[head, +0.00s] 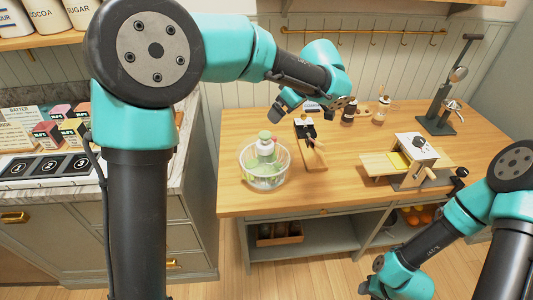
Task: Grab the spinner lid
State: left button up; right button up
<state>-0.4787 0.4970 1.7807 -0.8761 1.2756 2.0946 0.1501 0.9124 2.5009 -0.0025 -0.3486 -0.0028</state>
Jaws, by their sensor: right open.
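A clear round salad spinner (264,180) stands on the left part of the wooden table, with green stuff showing inside. Its lid (265,148) has an upright white and pale green handle in the middle. The lid's clear rim is hard to tell from the bowl. My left gripper (292,112) is above the table, behind and a little right of the spinner, apart from it; its jaw gap does not show clearly. My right gripper (385,284) is open and low at the bottom of the view, in front of the table, far from the spinner.
A wooden board with a dark-handled tool (311,150) lies right of the spinner. A white and wooden cranked device (412,158) stands farther right. Small bottles (349,111) and a tall dark lever press (442,110) stand at the back. The front table edge is near the spinner.

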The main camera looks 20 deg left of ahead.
aim_at(265, 134)
pick_arm(q)
jog(key=x, duration=1.2)
jog(key=shift+f, duration=0.15)
jog(key=shift+a, duration=0.1)
jog(key=shift+x, duration=2.6)
jog(key=c, duration=1.6)
jog(key=shift+o, duration=0.2)
